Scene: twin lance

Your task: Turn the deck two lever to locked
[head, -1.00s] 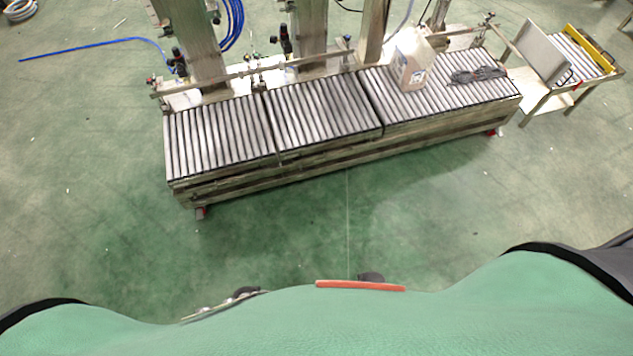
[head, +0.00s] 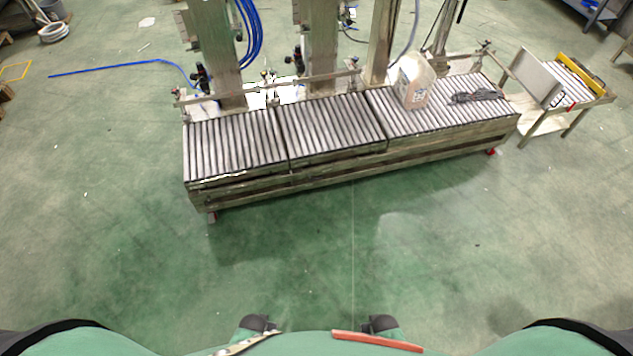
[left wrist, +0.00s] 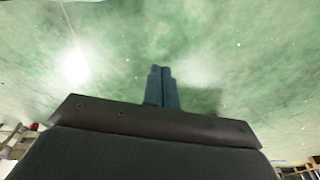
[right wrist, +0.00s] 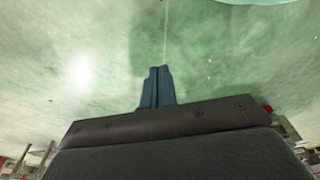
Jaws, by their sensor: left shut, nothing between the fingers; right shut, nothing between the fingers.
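No lever that I can pick out as the deck two lever shows in any view. The roller conveyor (head: 335,163) stands ahead in the head view, its bed split into sections, with small fittings along the rail behind it too small to tell apart. My left gripper (left wrist: 162,70) is shut and empty over bare green floor in the left wrist view. My right gripper (right wrist: 158,71) is shut and empty over bare floor in the right wrist view. Both are well apart from the conveyor.
A side cart (head: 565,82) stands at right. A red-orange bar (head: 377,341) and a metallic strip (head: 247,344) show at the bottom edge. Floor before the conveyor is clear.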

